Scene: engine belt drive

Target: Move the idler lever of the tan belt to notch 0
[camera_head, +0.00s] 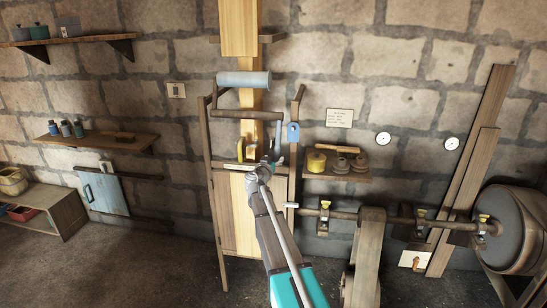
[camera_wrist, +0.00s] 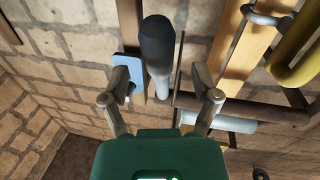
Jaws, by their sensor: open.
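My gripper (camera_head: 266,166) is at the wooden frame in the head view, its fingers small and partly merged with what is behind. In the wrist view my gripper (camera_wrist: 162,88) is open, one finger on each side. A lever with a dark rounded grip (camera_wrist: 158,42) and a pale grey-blue shaft extends between and beyond the fingers, with no clear contact. A pale blue lever (camera_head: 279,137) also shows in the head view. I cannot tell whether it belongs to the tan belt. A wide tan vertical strip (camera_head: 239,30) rises behind the rollers. Notch marks are not readable.
A blue plate (camera_wrist: 131,68) is close to the left finger; a blue tag (camera_head: 293,132) hangs on the frame. A yellow bar (camera_wrist: 297,42) is at right. A pale blue roller (camera_head: 243,79) tops the frame. A shelf (camera_head: 337,177) and a shaft (camera_head: 345,214) stand right.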

